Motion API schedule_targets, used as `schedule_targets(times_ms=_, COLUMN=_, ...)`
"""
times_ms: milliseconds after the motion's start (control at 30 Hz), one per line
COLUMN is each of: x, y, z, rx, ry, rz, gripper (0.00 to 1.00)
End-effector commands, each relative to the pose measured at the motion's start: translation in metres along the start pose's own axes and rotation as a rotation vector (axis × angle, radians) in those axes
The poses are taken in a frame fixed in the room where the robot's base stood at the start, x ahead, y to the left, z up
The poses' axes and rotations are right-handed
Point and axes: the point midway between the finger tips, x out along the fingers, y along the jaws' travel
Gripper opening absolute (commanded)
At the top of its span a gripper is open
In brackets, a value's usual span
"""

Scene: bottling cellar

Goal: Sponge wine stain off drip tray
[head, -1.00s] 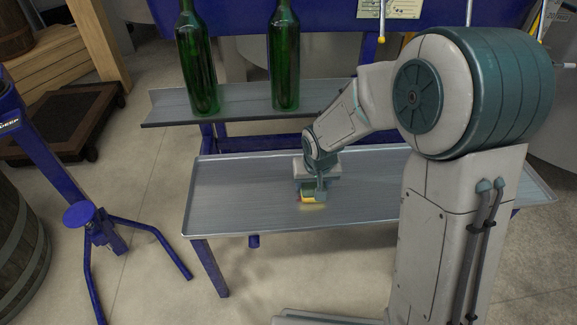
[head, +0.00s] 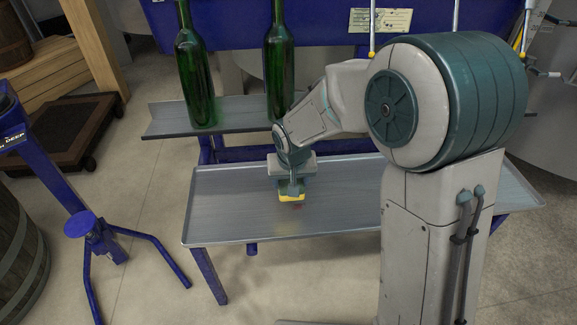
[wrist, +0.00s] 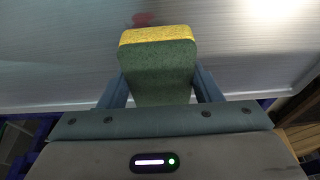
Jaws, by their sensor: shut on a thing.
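A sponge (head: 291,197), yellow on one face and dark green on the rest, is gripped between the fingers of my gripper (head: 290,187). In the wrist view the sponge (wrist: 158,70) sits squarely between both fingers. The drip tray (head: 230,217) is a grey metal tray under my gripper. The sponge is at or just above its surface; I cannot tell whether it touches. A small dark red wine stain (wrist: 143,18) shows on the tray in the wrist view, just beyond the sponge's yellow edge and partly cut by the reflection.
Two green bottles (head: 196,75) (head: 279,70) stand on a grey shelf (head: 240,115) behind the tray. A blue stand (head: 95,225) is at the left, with a barrel (head: 22,245) beside it. The tray's left part is clear.

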Motion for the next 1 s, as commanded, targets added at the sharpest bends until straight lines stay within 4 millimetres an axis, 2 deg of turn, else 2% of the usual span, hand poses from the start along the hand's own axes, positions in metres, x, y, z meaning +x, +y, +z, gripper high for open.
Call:
schedule_targets(times_ms=33, x=-0.008, y=0.001, z=-0.003, rx=0.002, ry=0.001, rz=0.0, gripper=0.37)
schedule_targets(times_ms=300, x=-0.028, y=0.004, z=-0.009, rx=0.007, ry=0.0, rz=0.002, gripper=0.37)
schedule_targets(times_ms=900, x=-0.029, y=0.004, z=-0.009, rx=0.008, ry=0.0, rz=0.002, gripper=0.37)
schedule_targets(times_ms=1000, x=-0.028, y=0.011, z=-0.009, rx=0.016, ry=-0.001, rz=0.004, gripper=0.37)
